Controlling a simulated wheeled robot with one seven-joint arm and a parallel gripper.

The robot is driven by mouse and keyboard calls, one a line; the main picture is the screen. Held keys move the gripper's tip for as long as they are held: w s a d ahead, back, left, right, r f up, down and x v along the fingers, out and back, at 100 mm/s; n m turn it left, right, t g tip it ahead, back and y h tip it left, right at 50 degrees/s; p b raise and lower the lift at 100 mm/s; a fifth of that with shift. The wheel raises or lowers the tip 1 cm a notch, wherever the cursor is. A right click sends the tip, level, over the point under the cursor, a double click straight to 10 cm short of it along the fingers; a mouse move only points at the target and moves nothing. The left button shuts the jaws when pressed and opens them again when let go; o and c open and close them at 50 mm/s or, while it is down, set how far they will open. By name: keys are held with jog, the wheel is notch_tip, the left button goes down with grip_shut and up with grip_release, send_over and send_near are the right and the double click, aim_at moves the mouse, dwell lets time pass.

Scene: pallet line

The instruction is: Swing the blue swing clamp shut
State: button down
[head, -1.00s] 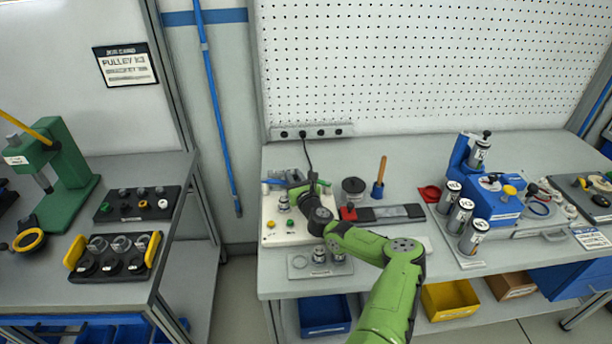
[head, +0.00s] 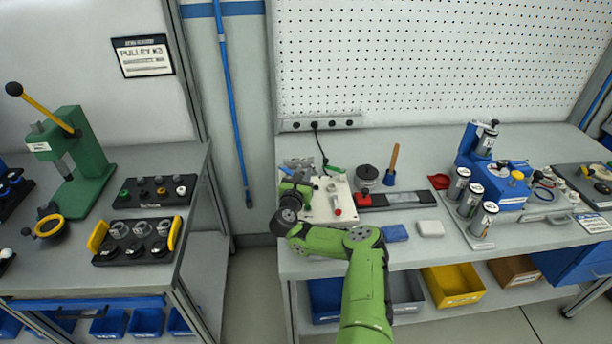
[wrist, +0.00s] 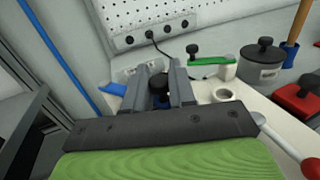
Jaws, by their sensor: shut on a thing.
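The blue swing clamp shows as a short blue arm (wrist: 113,88) at the left of my fingers in the wrist view. A black knob (wrist: 158,86) stands between the fingers, and my gripper (wrist: 160,74) is shut on it. The rest of the clamp is hidden behind the fingers and palm. In the head view my gripper (head: 298,170) is over the left back part of the pale fixture plate (head: 322,208), and my wrist covers most of the clamp there.
A green clamp (wrist: 212,61) with a black knob and a red-tipped lever (head: 337,211) are on the plate's right part. A dark lidded pot (head: 367,175) and a red block (head: 363,199) stand to its right. A power strip (head: 320,123) is behind.

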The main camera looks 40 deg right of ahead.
jog(key=shift+w+a+r+m+g, duration=0.15)
jog(key=shift+a+m+g, duration=0.15)
jog(key=shift+a+g, duration=0.15)
jog(key=shift+h, duration=0.3)
jog(key=c, duration=1.3)
grip_release()
jog(key=shift+a, duration=0.1)
